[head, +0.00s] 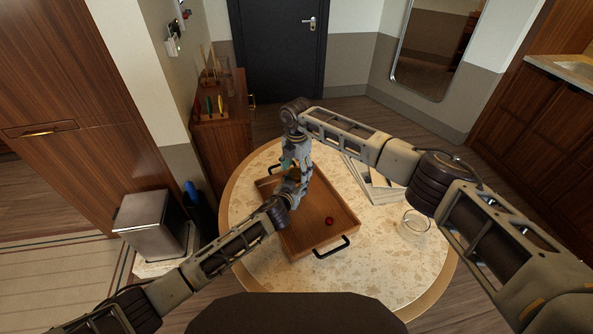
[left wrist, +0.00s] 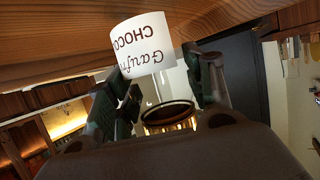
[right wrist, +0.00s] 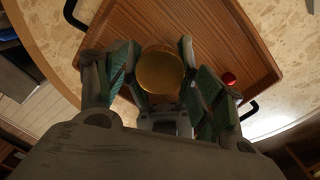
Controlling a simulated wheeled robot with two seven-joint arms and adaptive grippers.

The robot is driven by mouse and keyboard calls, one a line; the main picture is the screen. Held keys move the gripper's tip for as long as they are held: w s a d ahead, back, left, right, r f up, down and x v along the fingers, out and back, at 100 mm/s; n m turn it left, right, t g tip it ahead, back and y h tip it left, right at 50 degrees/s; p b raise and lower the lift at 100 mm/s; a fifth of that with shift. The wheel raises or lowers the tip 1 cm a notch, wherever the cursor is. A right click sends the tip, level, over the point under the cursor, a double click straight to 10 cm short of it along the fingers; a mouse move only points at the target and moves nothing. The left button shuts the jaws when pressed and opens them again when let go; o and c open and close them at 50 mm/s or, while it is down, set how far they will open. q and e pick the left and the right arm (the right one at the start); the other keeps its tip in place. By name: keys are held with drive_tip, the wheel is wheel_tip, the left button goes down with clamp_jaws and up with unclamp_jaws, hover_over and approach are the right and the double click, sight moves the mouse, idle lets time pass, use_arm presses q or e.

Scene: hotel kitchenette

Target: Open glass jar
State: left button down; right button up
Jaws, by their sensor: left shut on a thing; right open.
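The glass jar has a white label (left wrist: 142,45) with upside-down lettering in the left wrist view. Its gold lid (left wrist: 168,117) shows between my left fingers there. My left gripper (left wrist: 160,85) is shut on the jar. In the right wrist view the round gold lid (right wrist: 160,72) is seen from above. My right gripper (right wrist: 158,80) is open, with one finger on each side of the lid; I cannot tell if they touch it. In the head view my right gripper (head: 291,160) is just above my left gripper (head: 297,182), and the two hide most of the jar.
A wooden tray (head: 335,210) with black handles lies on the round stone-topped table (head: 400,283). A small red ball (head: 329,221) is on the tray. A metal bin (head: 155,225) is at left.

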drive_tip(key=shift+r, duration=1.85)
drive_tip(key=shift+c, duration=1.3)
drive_tip(key=shift+a+r+m, duration=0.1)
drive_tip(key=shift+r+m, duration=0.6)
drive_tip(key=shift+r, duration=0.15)
drive_tip(key=shift+r+m, duration=0.9)
drive_tip(key=shift+f, duration=0.15)
drive_tip(key=shift+f, duration=3.9)
drive_tip(key=shift+c, duration=0.4)
